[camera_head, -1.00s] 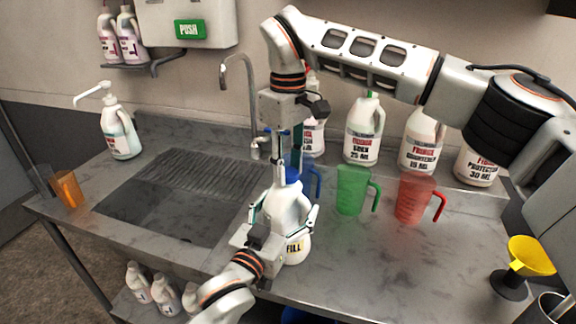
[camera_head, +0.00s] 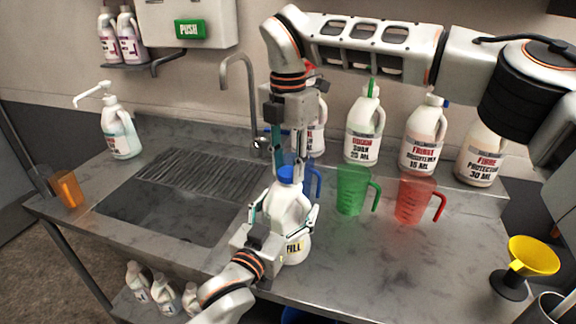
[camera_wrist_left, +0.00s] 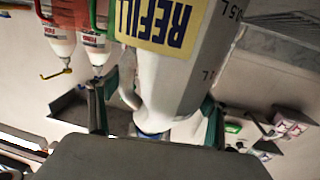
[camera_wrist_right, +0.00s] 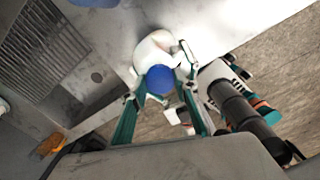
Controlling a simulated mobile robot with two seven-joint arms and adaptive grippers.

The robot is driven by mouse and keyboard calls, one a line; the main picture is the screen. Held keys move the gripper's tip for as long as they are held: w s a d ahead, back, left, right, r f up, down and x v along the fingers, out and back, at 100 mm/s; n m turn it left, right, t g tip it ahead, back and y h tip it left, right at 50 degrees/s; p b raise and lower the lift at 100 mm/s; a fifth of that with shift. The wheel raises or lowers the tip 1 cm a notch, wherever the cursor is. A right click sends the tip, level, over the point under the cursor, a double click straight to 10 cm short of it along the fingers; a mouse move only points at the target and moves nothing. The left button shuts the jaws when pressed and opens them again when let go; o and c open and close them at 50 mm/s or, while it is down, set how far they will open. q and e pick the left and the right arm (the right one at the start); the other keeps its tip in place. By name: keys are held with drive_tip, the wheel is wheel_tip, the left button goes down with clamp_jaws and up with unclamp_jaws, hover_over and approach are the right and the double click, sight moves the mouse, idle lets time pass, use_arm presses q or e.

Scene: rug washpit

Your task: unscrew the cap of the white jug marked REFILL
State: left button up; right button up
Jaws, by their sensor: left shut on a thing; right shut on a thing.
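The white jug marked REFILL (camera_head: 288,212) stands upright near the counter's front edge, its label (camera_wrist_left: 160,22) partly hidden in the head view. My left gripper (camera_head: 285,216) is shut around the jug's body, one finger on each side; the jug also shows between its fingers in the left wrist view (camera_wrist_left: 180,85). The blue cap (camera_head: 288,174) sits on the jug's neck. My right gripper (camera_head: 289,163) points straight down from above and is shut on the cap, which shows between its fingertips in the right wrist view (camera_wrist_right: 160,79).
A blue measuring jug (camera_head: 313,182) stands close behind the white jug. Green (camera_head: 352,190) and red (camera_head: 412,202) measuring jugs stand to the right, with several bottles behind. The sink (camera_head: 160,215) is at left. A yellow funnel (camera_head: 533,256) is at far right.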

drive_tip(key=n, duration=0.3)
drive_tip(key=shift+n, duration=0.4)
drive_tip(key=n, duration=0.5)
use_arm(q)
drive_tip(key=shift+f, duration=0.1)
use_arm(e)
drive_tip(key=n, duration=0.5)
drive_tip(key=shift+n, duration=0.3)
drive_tip(key=n, duration=0.3)
drive_tip(key=shift+n, duration=0.3)
drive_tip(key=n, duration=0.3)
drive_tip(key=shift+n, duration=0.3)
drive_tip(key=n, duration=1)
drive_tip(key=shift+r, duration=0.1)
drive_tip(key=n, duration=0.4)
